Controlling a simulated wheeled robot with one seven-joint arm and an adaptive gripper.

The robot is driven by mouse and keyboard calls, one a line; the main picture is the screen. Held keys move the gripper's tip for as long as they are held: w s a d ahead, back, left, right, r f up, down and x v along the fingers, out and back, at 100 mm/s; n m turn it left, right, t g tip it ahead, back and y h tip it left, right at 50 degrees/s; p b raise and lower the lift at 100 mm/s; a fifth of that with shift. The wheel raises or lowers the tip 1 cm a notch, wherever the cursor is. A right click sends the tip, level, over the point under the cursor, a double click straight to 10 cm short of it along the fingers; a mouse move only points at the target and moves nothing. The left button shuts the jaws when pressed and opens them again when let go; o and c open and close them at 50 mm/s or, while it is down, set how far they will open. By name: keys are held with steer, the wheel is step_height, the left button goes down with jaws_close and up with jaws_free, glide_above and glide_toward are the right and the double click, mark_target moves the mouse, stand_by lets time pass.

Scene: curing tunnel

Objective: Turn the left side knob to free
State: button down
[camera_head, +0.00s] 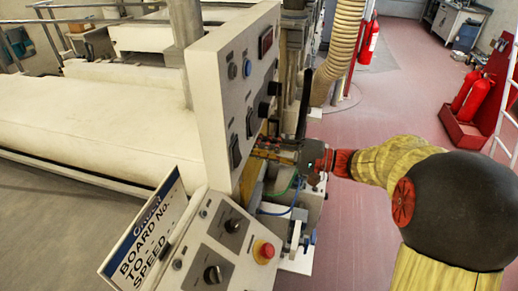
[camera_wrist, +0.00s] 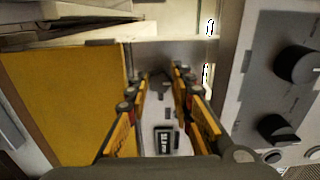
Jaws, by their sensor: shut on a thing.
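My gripper (camera_head: 268,148) reaches in behind the lower edge of the white upright control panel (camera_head: 226,112) in the head view. In the wrist view its two yellow-and-black fingers (camera_wrist: 160,80) have their tips a little apart, closed on a small dark grey part (camera_wrist: 159,77). This part sits where the left side knob would be; the fingers hide most of it, and its turn position cannot be read. In the head view the panel edge and fingers hide it.
A sloped grey panel with black knobs (camera_head: 233,225) and a red stop button (camera_head: 264,252) stands close below my gripper. Black knobs (camera_wrist: 297,64) are close at right in the wrist view, a yellow plate (camera_wrist: 70,105) at left. Red floor (camera_head: 400,95) is open behind.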

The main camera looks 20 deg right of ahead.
steer(key=c, duration=1.5)
jaws_free()
steer(key=shift+c, duration=0.2)
steer(key=v, duration=1.2)
steer(key=shift+f, duration=0.1)
